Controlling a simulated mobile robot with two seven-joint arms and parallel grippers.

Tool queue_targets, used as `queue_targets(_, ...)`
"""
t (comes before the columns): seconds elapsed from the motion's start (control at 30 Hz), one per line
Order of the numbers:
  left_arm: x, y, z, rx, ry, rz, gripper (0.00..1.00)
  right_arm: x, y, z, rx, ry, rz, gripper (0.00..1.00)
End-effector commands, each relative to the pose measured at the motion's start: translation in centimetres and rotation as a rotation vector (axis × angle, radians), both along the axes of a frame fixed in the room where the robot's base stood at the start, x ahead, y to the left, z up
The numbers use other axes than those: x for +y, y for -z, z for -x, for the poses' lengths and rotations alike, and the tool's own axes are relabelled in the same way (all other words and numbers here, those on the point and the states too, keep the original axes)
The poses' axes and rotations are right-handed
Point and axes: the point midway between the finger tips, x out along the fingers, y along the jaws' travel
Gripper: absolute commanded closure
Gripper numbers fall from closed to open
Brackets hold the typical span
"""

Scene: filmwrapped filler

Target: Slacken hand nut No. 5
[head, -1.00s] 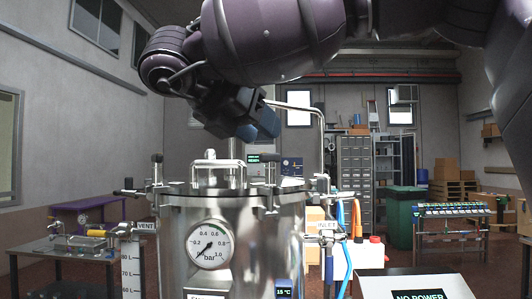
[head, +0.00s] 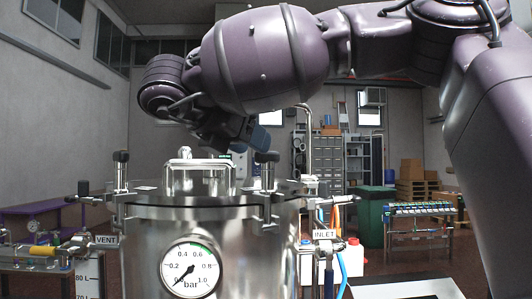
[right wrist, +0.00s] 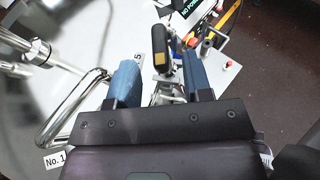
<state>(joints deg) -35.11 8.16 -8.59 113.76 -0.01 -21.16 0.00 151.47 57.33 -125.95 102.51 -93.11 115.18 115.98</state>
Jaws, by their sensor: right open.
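A steel vessel (head: 240,235) stands in front of me in the head view, with several black-topped hand nuts around its lid rim (head: 150,199). My right gripper (head: 248,136) hangs over the far side of the lid, pointing down, with blue fingers. In the right wrist view its fingers are open and apart. A black-topped hand nut (right wrist: 161,63) shows between and slightly beyond the fingers, beside a label (right wrist: 138,58) whose visible digit is 5. I cannot tell whether a finger touches it. In the head view I cannot single this nut out. My left gripper is not in view.
A bent steel handle (right wrist: 68,112) lies left of the fingers in the right wrist view, near a No. 1 label (right wrist: 54,161). A pressure gauge (head: 190,269) faces me.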

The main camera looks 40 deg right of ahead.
Motion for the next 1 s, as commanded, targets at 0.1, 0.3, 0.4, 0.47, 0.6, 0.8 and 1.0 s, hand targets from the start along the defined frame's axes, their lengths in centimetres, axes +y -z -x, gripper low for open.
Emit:
queue_targets(0.1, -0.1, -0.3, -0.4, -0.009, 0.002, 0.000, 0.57, -1.9, 0.8, -0.4, 0.001, 0.001, -0.003, 0.54)
queue_targets(0.3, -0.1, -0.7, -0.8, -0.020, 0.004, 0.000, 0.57, -3.8, 1.6, -0.9, 0.001, -0.001, -0.002, 0.54)
queue_targets(0.4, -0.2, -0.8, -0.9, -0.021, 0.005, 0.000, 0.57, -4.4, 1.9, -1.1, 0.001, 0.000, -0.002, 0.54)
queue_targets(0.47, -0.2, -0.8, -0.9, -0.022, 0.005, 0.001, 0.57, -4.5, 1.9, -1.1, 0.001, -0.001, -0.001, 0.54)
queue_targets(0.6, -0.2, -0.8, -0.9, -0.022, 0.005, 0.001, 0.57, -4.6, 2.0, -1.1, 0.001, -0.001, 0.000, 0.54)
queue_targets(0.8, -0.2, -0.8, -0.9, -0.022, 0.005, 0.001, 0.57, -4.6, 2.0, -1.1, 0.001, -0.001, 0.000, 0.62)
queue_targets(1.0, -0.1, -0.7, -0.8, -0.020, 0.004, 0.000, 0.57, -4.6, 2.0, -1.1, 0.000, -0.001, 0.000, 0.93)
